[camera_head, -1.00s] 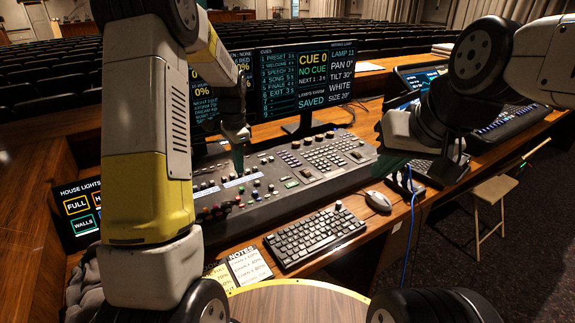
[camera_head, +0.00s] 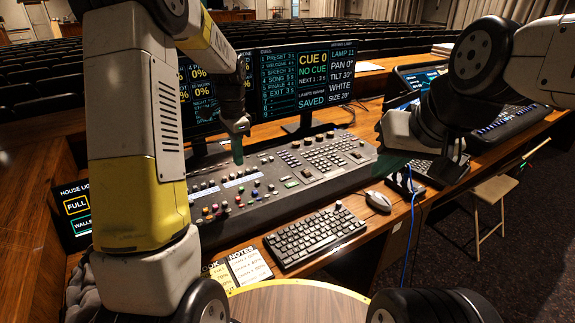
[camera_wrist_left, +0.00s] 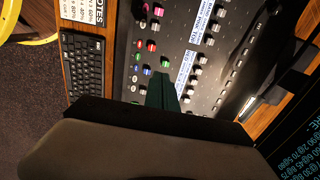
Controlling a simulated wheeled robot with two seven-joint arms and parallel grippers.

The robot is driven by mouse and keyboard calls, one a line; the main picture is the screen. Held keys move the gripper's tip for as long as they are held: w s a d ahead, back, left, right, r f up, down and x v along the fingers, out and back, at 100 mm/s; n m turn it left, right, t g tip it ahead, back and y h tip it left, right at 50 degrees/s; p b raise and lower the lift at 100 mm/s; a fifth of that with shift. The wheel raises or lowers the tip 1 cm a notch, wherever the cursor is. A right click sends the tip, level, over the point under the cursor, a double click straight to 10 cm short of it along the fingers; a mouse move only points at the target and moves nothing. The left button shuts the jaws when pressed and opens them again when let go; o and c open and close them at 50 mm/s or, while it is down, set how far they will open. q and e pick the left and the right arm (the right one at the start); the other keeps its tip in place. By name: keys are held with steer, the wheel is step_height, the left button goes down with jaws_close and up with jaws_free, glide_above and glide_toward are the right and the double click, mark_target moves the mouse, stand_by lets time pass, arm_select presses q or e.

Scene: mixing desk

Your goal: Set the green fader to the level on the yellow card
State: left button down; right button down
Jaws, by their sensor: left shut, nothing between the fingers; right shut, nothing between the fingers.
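The mixing desk (camera_head: 290,175) carries rows of small coloured caps. In the left wrist view a green cap (camera_wrist_left: 165,62) lies just beyond my left gripper's fingertips; whether it is the green fader I cannot tell. My left gripper (camera_head: 237,154) is shut and empty, pointing down over the desk behind the coloured caps. Its teal fingers also show in the left wrist view (camera_wrist_left: 162,88); contact cannot be told. The yellow card (camera_head: 221,276) lies at the desk's front, partly hidden by my left arm, its writing too small to read. My right gripper (camera_head: 395,160) is shut, mostly hidden by its arm.
A white notes card (camera_head: 249,265) lies beside the yellow card. A black keyboard (camera_head: 314,236) and a mouse (camera_head: 378,201) are in front of the mixing desk. Monitors (camera_head: 307,80) stand close behind it. A house lights panel (camera_head: 76,208) is at the left.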

arm_select(q)
steer(key=s+d+r, duration=0.1)
steer(key=s+d, duration=0.2)
steer(key=s, duration=0.6)
steer(key=shift+s+r, duration=0.4)
steer(key=s+d+r+n+t+h, duration=0.1)
steer(key=s+r+n+t+h, duration=0.1)
steer(key=s+r+n+t, duration=0.4)
steer(key=s+r+n, duration=0.4)
steer(key=s+r, duration=0.3)
steer(key=s, duration=0.3)
steer(key=shift+n, duration=0.3)
